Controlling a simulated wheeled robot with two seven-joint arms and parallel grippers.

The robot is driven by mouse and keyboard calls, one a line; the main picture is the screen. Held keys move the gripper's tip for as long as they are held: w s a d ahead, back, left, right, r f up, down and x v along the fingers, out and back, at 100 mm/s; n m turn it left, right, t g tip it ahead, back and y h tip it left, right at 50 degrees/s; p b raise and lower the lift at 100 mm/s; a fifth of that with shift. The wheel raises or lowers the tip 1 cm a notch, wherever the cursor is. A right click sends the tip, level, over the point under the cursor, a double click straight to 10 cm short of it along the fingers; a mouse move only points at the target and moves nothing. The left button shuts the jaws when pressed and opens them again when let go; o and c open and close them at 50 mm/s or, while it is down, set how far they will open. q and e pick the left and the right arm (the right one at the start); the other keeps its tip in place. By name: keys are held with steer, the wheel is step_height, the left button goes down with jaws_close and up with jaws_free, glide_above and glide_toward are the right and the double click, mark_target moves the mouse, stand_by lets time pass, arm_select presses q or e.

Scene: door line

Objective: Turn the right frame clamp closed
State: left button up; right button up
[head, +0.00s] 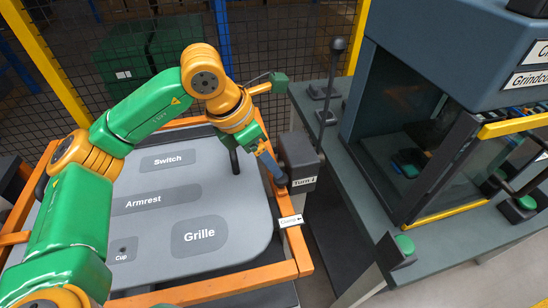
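The right frame clamp (298,158) is a dark block on the right rail of the orange frame (300,250), with a "Turn" label and arrow on its front. A tag that seems to read "Clamp" (290,221) sits on the rail below it. My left gripper (277,178) reaches down from the green and orange arm to the left side of this block. Its blue-grey fingers are seen nearly edge-on, so their gap and any contact are unclear. A short dark upright bar (234,160) stands just left of the gripper; its attachment is hidden. My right gripper is out of view.
A grey door panel (130,215) marked Switch, Armrest, Grille and Cup lies in the frame. A dark glass-fronted machine (400,110) stands on the bench (350,175) at right, with a green button (404,244) in front. A mesh fence (285,40) closes the back.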

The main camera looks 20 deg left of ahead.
mark_target(276, 180)
arm_select(q)
steer(key=x, duration=0.2)
steer(key=p+x, duration=0.1)
steer(key=x, duration=0.2)
steer(key=shift+s+d+f+p, duration=0.2)
steer(key=shift+d+f+p, duration=0.1)
steer(key=shift+d, duration=0.05)
steer(key=shift+w+f, duration=0.1)
steer(key=shift+f, duration=0.2)
steer(key=shift+w+f, duration=0.15)
jaws_close()
stand_by(0.6)
